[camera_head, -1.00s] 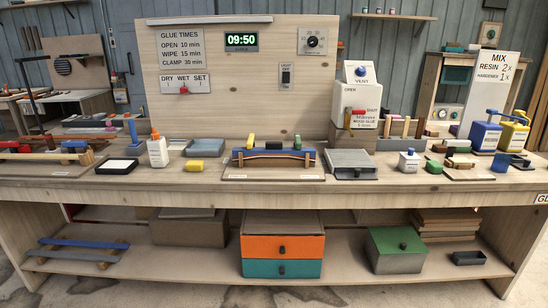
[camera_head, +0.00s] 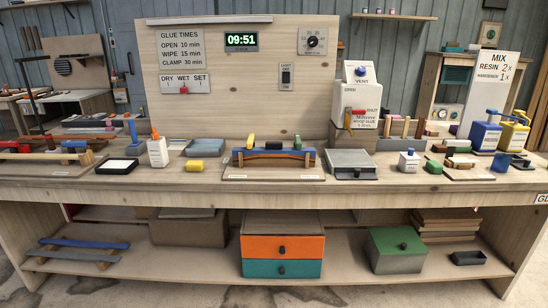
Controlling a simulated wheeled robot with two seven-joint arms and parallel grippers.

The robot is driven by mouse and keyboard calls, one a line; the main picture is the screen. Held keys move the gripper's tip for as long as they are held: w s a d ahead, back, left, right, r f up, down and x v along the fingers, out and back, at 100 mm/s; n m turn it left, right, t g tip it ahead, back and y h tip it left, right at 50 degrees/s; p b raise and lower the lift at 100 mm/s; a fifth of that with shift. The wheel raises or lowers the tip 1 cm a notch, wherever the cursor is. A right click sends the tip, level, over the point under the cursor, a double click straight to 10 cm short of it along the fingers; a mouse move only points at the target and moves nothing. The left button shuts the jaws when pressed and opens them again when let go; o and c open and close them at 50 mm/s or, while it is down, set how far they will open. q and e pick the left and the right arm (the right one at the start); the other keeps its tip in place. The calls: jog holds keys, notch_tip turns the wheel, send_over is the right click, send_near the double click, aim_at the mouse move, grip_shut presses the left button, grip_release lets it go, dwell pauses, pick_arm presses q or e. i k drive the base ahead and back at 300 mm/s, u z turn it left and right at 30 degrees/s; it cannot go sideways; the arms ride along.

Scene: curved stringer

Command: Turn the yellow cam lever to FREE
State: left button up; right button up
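A curved stringer fixture stands at the middle of the bench on a wooden board (camera_head: 232,172). A blue strip (camera_head: 272,153) runs along it over wooden pieces. A separate yellow block (camera_head: 204,165) lies on the bench to the left. Neither of my grippers is in view.
A white glue bottle (camera_head: 157,151) and grey tray (camera_head: 205,147) stand left of the fixture. A grey box (camera_head: 351,163) and a white carton (camera_head: 358,100) are to its right. Blue (camera_head: 485,135) and yellow (camera_head: 514,131) pump bottles stand far right. The bench's front strip is clear.

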aim_at(251, 137)
jog(key=z, duration=1.2)
jog(key=i, duration=2.25)
jog(key=u, duration=1.65)
